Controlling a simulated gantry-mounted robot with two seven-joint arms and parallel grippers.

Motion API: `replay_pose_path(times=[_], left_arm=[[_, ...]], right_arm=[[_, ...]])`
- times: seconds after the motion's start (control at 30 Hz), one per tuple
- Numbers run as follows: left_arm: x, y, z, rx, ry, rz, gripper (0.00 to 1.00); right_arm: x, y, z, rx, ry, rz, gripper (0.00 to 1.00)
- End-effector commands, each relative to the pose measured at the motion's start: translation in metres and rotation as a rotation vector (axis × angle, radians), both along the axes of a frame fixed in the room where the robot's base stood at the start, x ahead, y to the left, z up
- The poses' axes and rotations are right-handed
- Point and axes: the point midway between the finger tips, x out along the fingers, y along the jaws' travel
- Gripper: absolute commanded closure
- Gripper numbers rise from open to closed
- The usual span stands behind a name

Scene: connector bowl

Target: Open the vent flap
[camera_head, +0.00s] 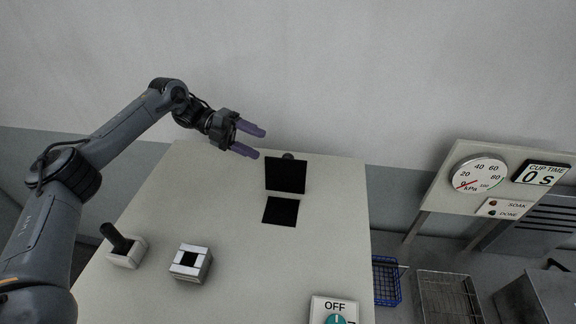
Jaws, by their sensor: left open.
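The vent flap (285,176) is a black square panel at the back of the light grey panel top. It appears raised and tilted up behind a dark square opening (281,211) in the surface. A small dark rounded part (288,156) shows behind the flap's top edge. My left gripper (259,144), with two purple fingers, is open and empty. In the picture its fingertips are just up and left of the flap, apart from it. My right gripper is out of view.
A black-handled lever (120,241) and a small white-framed block (191,263) are on the panel's left side. A teal knob marked OFF (335,317) is at the front. Right of the panel are a blue basket (387,281), a wire basket (447,297) and a gauge board (480,175).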

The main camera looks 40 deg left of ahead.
Motion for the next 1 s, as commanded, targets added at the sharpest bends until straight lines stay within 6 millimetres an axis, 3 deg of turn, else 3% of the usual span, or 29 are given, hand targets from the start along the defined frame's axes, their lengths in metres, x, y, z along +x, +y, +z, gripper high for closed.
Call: replay_pose_path(times=[0.37,0.8,1.0], left_arm=[[0.006,-0.022,-0.007,-0.001,0.003,-0.005,0.42],[0.025,-0.08,-0.018,-0.002,0.003,-0.003,0.42],[0.031,-0.095,-0.023,-0.001,0.0,-0.002,0.42]], right_arm=[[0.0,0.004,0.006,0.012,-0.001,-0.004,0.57],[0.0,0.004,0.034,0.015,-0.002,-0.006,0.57],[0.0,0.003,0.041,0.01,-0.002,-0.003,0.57]])
